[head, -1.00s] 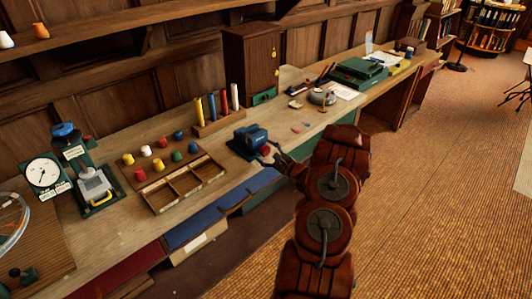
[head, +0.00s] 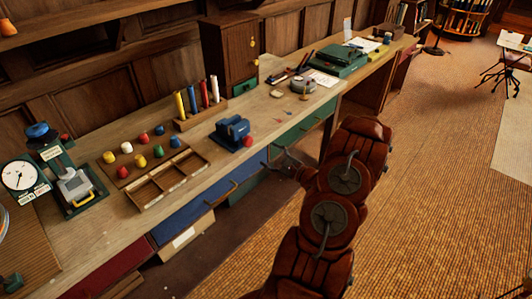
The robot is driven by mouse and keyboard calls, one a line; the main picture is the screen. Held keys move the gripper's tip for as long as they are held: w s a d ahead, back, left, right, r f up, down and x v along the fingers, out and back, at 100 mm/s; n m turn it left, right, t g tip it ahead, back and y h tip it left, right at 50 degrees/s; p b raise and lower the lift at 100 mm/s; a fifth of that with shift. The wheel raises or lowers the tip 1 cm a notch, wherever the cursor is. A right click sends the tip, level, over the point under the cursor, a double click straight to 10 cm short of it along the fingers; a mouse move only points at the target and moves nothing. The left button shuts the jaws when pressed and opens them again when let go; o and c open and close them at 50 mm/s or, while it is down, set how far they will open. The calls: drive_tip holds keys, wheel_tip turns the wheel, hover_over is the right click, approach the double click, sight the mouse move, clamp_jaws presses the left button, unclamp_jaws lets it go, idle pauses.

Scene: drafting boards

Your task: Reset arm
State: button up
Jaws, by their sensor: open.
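My gripper (head: 272,162) is open and empty. It is at the front edge of the long wooden bench (head: 272,112), in front of the drawers, with its fingers pointing left. My brown arm reaches up to it from the bottom of the head view. On the bench, up and left of the gripper, stands a blue device (head: 232,130). A small red ball (head: 247,141) lies right beside it, apart from my fingers.
A divided wooden tray (head: 167,182), coloured pegs (head: 140,152) and upright coloured rods (head: 197,97) stand left on the bench. A blue drawer (head: 195,213) with a handle juts at the front.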

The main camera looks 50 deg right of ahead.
sight(247, 142)
drive_tip(key=shift+s, duration=0.15)
idle(0.6)
drive_tip(key=w+r+n+g, duration=0.1)
drive_tip(key=w+n+g, duration=0.1)
drive_tip(key=w+a+r+n+g+h, duration=0.1)
drive_tip(key=w+n+g, duration=0.1)
drive_tip(key=w+n, duration=0.1)
drive_tip(key=w+r+n+g, duration=0.1)
drive_tip(key=w+n+g, duration=0.1)
drive_tip(key=w+n, duration=0.1)
drive_tip(key=shift+w+a+r+h, duration=0.1)
drive_tip(key=shift+a+h, duration=0.2)
drive_tip(key=shift+a, duration=0.1)
drive_tip(key=s+a+r+n+g+h+b, duration=0.1)
drive_tip(key=s+a+r+n+g, duration=0.3)
drive_tip(key=a, duration=0.4)
drive_tip(key=s+a+r+n+g+h, duration=0.1)
drive_tip(key=s+a+r+n+g, duration=0.15)
drive_tip(key=a+r+n, duration=0.45)
drive_tip(key=s+a+r+n+g+y, duration=0.2)
drive_tip(key=s+a+n, duration=0.3)
drive_tip(key=s+a, duration=0.8)
drive_tip(key=s+a+r+n+g+y, duration=0.2)
drive_tip(key=s+a+n+g, duration=0.2)
drive_tip(key=s+a, duration=0.9)
drive_tip(key=shift+s+a+r+n+g+b, duration=0.2)
drive_tip(key=shift+s+a+n+g+b, duration=0.15)
drive_tip(key=shift+s+g, duration=0.45)
drive_tip(key=shift+s, duration=0.1)
